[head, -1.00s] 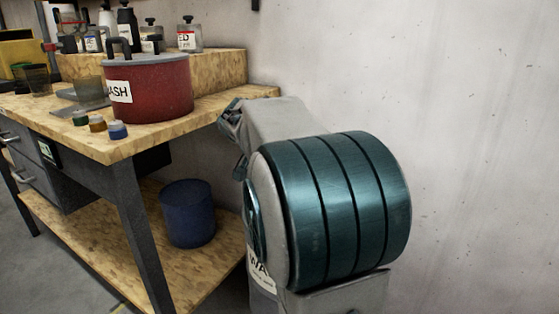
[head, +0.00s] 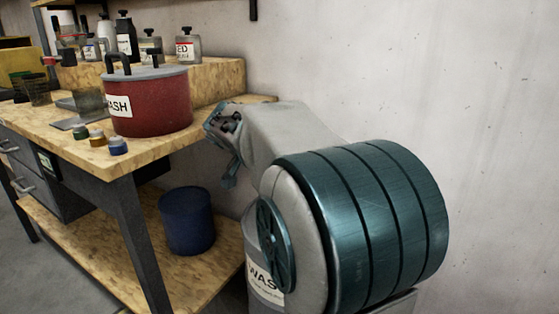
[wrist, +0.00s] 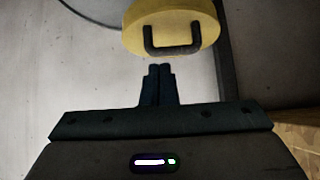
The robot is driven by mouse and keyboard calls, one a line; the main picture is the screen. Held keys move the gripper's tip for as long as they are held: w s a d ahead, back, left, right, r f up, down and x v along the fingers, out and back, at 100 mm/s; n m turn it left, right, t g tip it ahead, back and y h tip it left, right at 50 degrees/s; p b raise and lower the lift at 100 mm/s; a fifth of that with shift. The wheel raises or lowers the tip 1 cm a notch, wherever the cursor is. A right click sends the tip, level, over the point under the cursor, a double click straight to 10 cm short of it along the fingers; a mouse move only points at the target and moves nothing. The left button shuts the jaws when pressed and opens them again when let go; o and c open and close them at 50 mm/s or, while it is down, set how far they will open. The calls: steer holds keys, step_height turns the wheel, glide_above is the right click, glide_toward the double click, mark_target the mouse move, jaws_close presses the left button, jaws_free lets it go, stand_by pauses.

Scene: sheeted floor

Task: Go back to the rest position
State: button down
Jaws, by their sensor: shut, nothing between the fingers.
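My gripper (wrist: 161,68) shows in the wrist view with its two dark fingers pressed together and nothing between them. Just beyond the fingertips in that view is a yellow round object (wrist: 198,22) with a black handle; I cannot tell how far away it is. In the head view my arm, with its teal banded joint, fills the lower right. Its wrist end is beside the bench's right end, and the fingers cannot be made out there.
A wooden bench (head: 100,165) on the left holds a red pot (head: 152,112), small coloured jars and several bottles. A dark blue bin (head: 187,222) stands on its lower shelf. A container labelled "WAS" (head: 264,287) is partly hidden behind my arm. Bare wall (head: 460,90) is on the right.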

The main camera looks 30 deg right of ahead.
steer(key=s+a, duration=0.3)
steer(key=a, duration=0.3)
steer(key=s+a+r+n+y+p, duration=0.4)
steer(key=s+r+p, duration=0.5)
steer(key=p, duration=0.8)
steer(key=s+a+r+n+g+y+p, duration=0.1)
steer(key=s+a+r+n+y+p, duration=0.3)
steer(key=p, duration=1.4)
steer(key=shift+s+a+r+n+g+p, duration=0.3)
steer(key=shift+s+a+r+n, duration=2.2)
steer(key=shift+r, duration=1.3)
steer(key=shift+s+a+m, duration=0.25)
steer(key=shift+s+m, duration=0.05)
